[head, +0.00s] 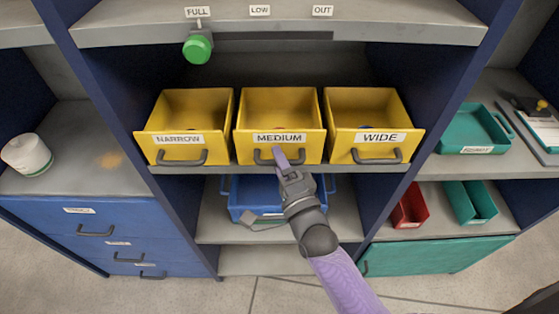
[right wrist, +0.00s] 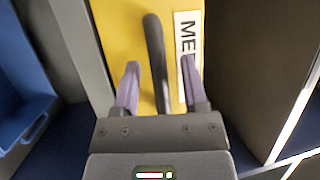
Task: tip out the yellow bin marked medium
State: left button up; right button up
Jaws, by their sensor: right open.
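The yellow bin marked MEDIUM (head: 245,140) sits on the shelf between the NARROW bin (head: 160,140) and the WIDE bin (head: 345,145). Its dark handle (head: 262,160) is on its front face. My right gripper (head: 284,158) is in front of this handle. In the right wrist view the open fingers of my right gripper (right wrist: 161,85) stand on either side of the dark handle (right wrist: 155,60), apart from it. The yellow front (right wrist: 118,30) and part of the label show there. Small dark contents show low inside the bin. My left gripper is not in view.
A blue tray (head: 238,200) is on the shelf below. A green knob (head: 198,49) hangs under the FULL label at the top. Blue upright panels bound the bay. Teal trays (head: 470,128) and a red bin (head: 410,205) stand at right, a white roll (head: 27,155) at left.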

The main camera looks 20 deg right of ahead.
grip_shut()
dwell(0.8)
jog(key=shift+f, duration=0.1)
dwell(0.4)
